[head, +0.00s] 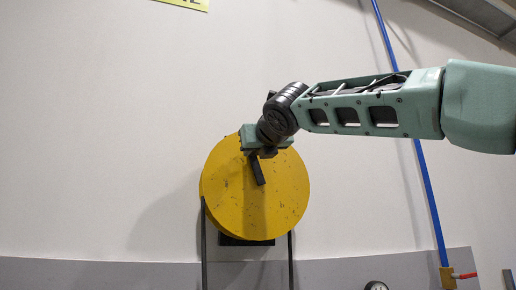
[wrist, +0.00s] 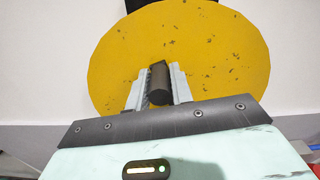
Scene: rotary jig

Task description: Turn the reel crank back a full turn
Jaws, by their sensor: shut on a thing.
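The reel is a round yellow disc (head: 285,205) with dark specks, facing me in front of the wall. It also fills the upper part of the wrist view (wrist: 215,60). The crank handle is a black rounded grip (wrist: 159,84) standing out from the disc. My gripper (wrist: 159,90) is shut on this handle, one finger on each side. In the head view my gripper (head: 259,165) is at the upper middle of the disc and partly hides the handle. The rest of the crank is hard to make out.
Two thin dark posts (head: 204,245) stand below the reel. A blue pipe (head: 428,190) runs down the wall at right, with a red-handled valve (head: 464,275) near its foot. A round gauge (head: 376,286) shows at the bottom edge. The wall left of the reel is clear.

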